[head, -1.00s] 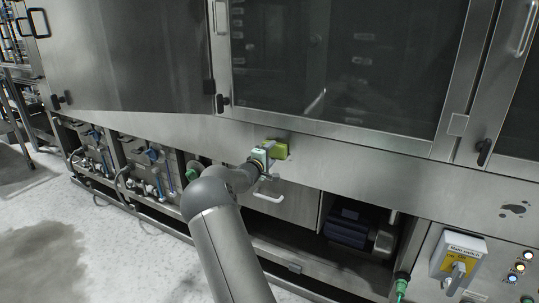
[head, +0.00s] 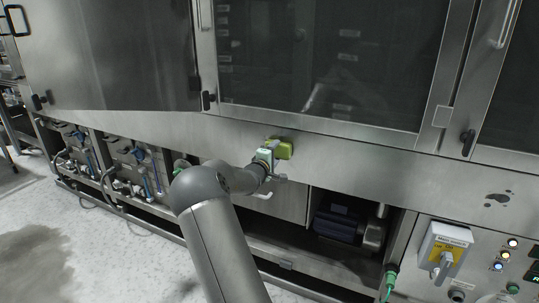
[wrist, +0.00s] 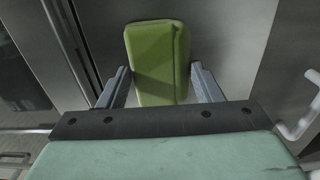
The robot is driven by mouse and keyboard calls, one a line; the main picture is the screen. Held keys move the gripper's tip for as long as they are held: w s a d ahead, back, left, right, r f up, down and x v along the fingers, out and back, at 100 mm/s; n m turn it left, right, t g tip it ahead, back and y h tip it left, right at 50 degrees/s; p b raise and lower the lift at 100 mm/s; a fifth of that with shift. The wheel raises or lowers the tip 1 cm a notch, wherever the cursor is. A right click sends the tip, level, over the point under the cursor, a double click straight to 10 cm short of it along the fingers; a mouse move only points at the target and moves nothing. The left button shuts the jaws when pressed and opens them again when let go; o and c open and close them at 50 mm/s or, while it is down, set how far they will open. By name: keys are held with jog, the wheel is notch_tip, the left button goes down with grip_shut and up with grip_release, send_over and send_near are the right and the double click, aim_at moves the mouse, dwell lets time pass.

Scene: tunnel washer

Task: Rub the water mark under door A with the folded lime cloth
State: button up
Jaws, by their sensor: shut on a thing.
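My gripper (head: 268,157) is shut on the folded lime cloth (head: 284,149), a thick green pad. In the wrist view the cloth (wrist: 157,60) sticks out past the two grey fingers (wrist: 163,88). It is held in front of the steel panel (head: 240,136) below the large windowed door (head: 330,60); I cannot tell whether it touches. A dark blotchy mark (head: 498,198) is on the panel at the far right, below the right-hand door (head: 510,115), well apart from the cloth. No door letter is readable.
Below the panel, an open bay holds a blue motor (head: 335,222). A main switch box (head: 444,250) with lit buttons is at the lower right. Door latches (head: 467,142) stick out along the panel. A steel door (head: 110,50) stands at the left.

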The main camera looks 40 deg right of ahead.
jog(key=shift+s+r+p, duration=0.1)
jog(key=shift+r+p, duration=0.05)
jog(key=shift+p, duration=0.5)
jog(key=w+a+p, duration=0.3)
jog(key=w+p, duration=0.3)
jog(key=shift+w, duration=0.3)
jog(key=shift+p, duration=0.3)
jog(key=p+v, duration=0.1)
jog(key=v, duration=0.5)
jog(key=shift+p, duration=0.4)
jog(key=shift+s+a, duration=0.1)
jog(key=p+v, duration=0.1)
jog(key=v, duration=0.1)
jog(key=shift+s+a, duration=0.1)
jog(key=shift+a, duration=0.2)
